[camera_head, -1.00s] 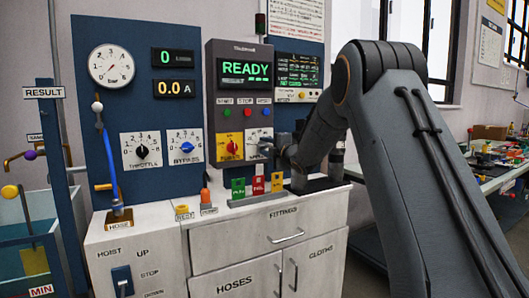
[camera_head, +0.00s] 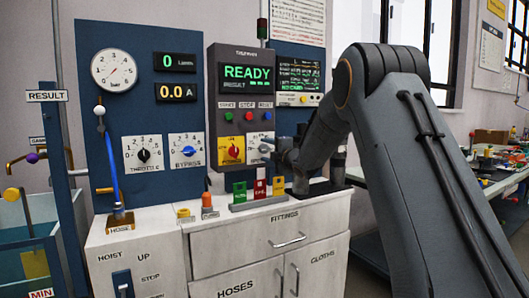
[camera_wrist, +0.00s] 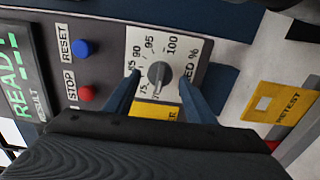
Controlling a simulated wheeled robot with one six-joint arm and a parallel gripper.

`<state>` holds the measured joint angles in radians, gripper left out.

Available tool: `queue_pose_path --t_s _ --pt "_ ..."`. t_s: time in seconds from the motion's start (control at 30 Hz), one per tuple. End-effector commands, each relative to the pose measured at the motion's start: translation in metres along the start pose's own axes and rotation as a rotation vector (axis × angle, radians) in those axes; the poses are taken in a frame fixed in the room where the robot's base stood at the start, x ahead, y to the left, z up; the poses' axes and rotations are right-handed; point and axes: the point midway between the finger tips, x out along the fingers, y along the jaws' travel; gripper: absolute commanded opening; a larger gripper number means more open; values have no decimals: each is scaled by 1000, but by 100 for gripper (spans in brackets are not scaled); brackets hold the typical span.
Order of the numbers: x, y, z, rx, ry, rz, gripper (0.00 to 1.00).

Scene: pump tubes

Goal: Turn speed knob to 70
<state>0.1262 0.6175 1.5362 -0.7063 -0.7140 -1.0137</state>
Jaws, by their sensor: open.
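The speed knob (camera_wrist: 159,75) is a small round grey knob on a white plate marked with a percent scale. In the wrist view the numbers 90, 95 and 100 read clearly around it; the lower numbers are partly hidden by my gripper. The knob's light mark seems to point toward the gripper side, but I cannot tell the exact setting. My gripper (camera_wrist: 161,80) is open, with one blue-grey finger on each side of the knob. I cannot tell whether either finger touches it. In the head view my gripper (camera_head: 272,150) is at the speed plate (camera_head: 256,141), covering part of it.
The pump panel's screen (camera_head: 247,74) reads READY. A yellow plate with a red knob (camera_head: 232,151) is just left of the speed plate. Red and blue buttons (camera_wrist: 84,47) are close by. Coloured tags (camera_head: 259,188) stand on the cabinet below my gripper.

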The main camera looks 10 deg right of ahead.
Motion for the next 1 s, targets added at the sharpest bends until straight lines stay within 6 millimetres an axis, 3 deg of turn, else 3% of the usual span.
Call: queue_pose_path --t_s 0.5,1.0 --pt "-71 0 0 -1 -1 0 50" --pt "-80 -2 -3 29 -16 -21 50"
